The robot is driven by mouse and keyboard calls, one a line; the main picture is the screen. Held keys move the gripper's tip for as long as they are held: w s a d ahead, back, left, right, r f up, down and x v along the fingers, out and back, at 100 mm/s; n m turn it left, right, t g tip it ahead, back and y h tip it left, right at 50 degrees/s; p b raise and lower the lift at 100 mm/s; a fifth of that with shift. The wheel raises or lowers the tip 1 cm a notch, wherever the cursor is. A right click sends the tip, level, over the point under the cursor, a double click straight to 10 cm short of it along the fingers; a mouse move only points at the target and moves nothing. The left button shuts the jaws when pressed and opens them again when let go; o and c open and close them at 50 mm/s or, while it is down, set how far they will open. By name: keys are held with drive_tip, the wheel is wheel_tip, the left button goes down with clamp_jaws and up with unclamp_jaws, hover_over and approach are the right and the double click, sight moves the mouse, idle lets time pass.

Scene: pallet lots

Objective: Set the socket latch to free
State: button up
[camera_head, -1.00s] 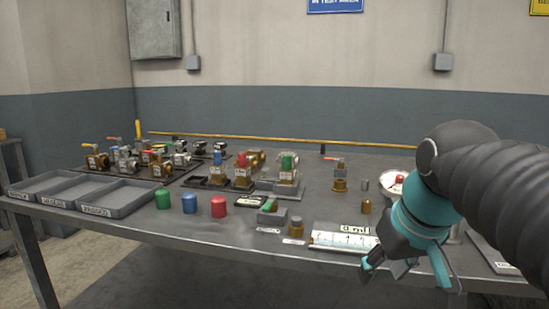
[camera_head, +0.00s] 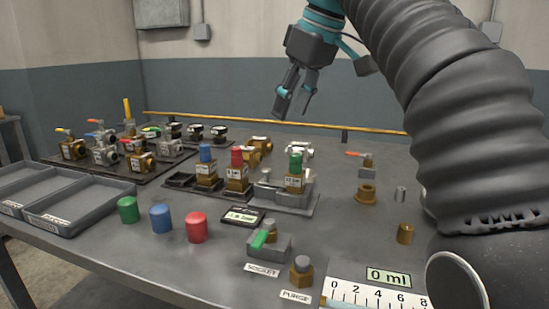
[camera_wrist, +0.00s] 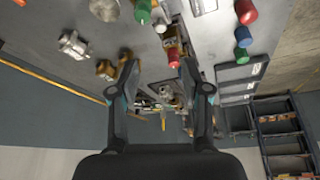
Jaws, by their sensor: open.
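The socket is a grey block (camera_head: 281,246) near the front of the table in the head view. A white SOCKET label (camera_head: 262,270) lies in front of it. My gripper (camera_head: 292,112) is open and empty. It hangs high over the back of the table, well behind and above the socket, fingers pointing down. In the wrist view my gripper (camera_wrist: 166,88) shows two spread fingers with nothing held between them. I cannot make out the socket there.
Three caps, green (camera_head: 128,209), blue (camera_head: 161,216) and red (camera_head: 197,227), stand left of the socket. A PURGE button (camera_head: 301,270) and a ml scale (camera_head: 380,290) lie to its right. Valves on dark plates stand behind. Grey trays (camera_head: 85,205) are at left.

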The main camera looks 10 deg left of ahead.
sight(267, 169)
drive_tip(key=x, duration=1.3)
drive_tip(key=shift+a+f, duration=0.2)
drive_tip(key=shift+f, duration=0.1)
clamp_jaws()
